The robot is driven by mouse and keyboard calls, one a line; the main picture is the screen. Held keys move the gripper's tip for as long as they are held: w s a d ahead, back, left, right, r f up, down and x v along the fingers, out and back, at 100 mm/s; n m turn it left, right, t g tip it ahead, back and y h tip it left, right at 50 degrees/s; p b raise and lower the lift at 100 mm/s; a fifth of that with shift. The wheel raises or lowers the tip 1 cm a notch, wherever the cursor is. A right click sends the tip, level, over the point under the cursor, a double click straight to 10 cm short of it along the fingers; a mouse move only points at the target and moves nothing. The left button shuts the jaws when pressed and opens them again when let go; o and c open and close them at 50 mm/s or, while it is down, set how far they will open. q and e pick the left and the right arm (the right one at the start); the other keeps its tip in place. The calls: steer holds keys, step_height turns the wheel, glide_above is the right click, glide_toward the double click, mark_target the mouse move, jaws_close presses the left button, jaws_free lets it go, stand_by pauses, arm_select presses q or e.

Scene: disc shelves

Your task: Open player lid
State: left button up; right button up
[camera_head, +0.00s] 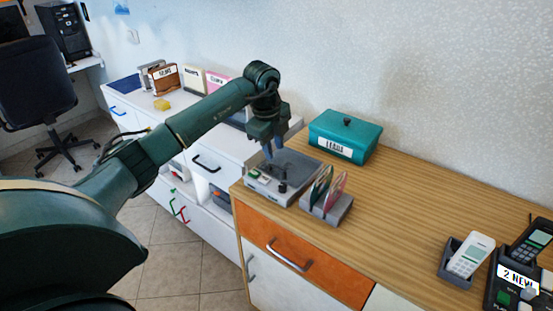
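The player is a low grey box (266,189) near the left end of the wooden counter. A green button and a small dark knob show on its front part. Its top looks dark grey; I cannot tell clearly how the lid sits. My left gripper (275,146) hangs just above the back left part of the player, pointing down. Its two bluish fingertips look apart, with nothing seen between them. I cannot tell whether a fingertip touches the lid. My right gripper is not in view.
A grey rack (330,211) with several discs stands close to the right of the player. A teal lidded box (345,136) labelled LEADS is behind it. Phones (470,256) stand at the far right. The middle of the counter (410,200) is clear. A white cabinet with small items is at left.

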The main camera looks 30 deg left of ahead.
arm_select(q)
glide_above(277, 176)
step_height(277, 176, down, 6)
steer(key=shift+a+r, duration=0.1)
steer(key=shift+c, duration=0.3)
jaws_close()
stand_by(0.4)
